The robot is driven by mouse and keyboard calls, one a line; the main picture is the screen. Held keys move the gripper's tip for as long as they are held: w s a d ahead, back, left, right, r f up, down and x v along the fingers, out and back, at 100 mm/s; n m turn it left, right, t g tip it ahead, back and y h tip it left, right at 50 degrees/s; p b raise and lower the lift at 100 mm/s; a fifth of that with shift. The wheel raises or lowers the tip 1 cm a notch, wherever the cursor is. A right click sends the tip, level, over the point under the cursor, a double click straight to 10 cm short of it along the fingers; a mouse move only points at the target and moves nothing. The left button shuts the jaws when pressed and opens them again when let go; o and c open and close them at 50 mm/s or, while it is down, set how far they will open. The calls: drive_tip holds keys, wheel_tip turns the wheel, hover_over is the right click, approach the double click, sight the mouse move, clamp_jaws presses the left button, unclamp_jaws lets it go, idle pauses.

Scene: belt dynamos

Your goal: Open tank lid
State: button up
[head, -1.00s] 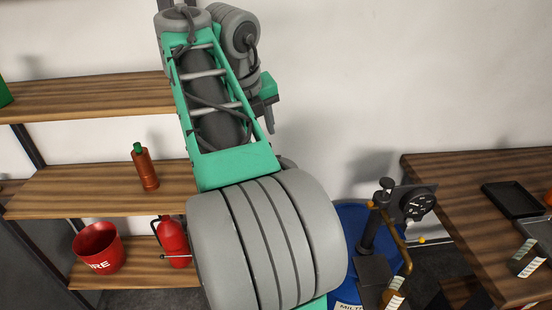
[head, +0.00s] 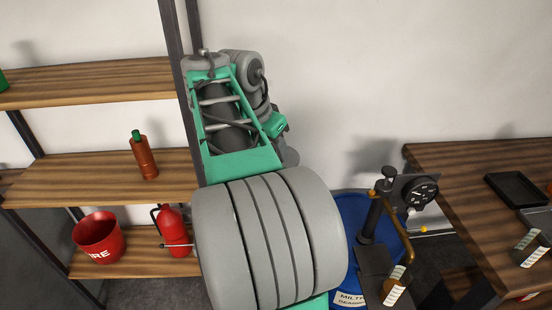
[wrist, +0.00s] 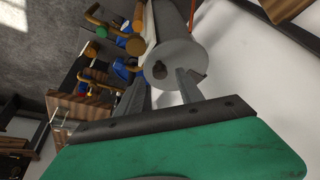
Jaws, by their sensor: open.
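A blue drum (head: 357,218), partly labelled, stands right of my arm in the head view. A black pump with a brass pipe (head: 398,262) stands in front of it or on it; I cannot tell which. No tank lid can be made out clearly. In the wrist view my gripper (wrist: 165,88) is open, its two grey fingers apart with nothing between them. A pale grey cylinder (wrist: 175,62) with a dark spot on its round end lies beyond the fingertips; I cannot tell what it is. My fingers are hidden in the head view.
Wooden shelves (head: 95,178) at left hold an orange-brown bottle (head: 143,157), a red fire bucket (head: 99,240) and a fire extinguisher (head: 174,232). A wooden table (head: 455,195) with a black tray (head: 516,189) stands at right.

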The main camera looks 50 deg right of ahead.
drive_tip(key=shift+x, duration=1.45)
drive_tip(key=shift+c, duration=0.4)
clamp_jaws()
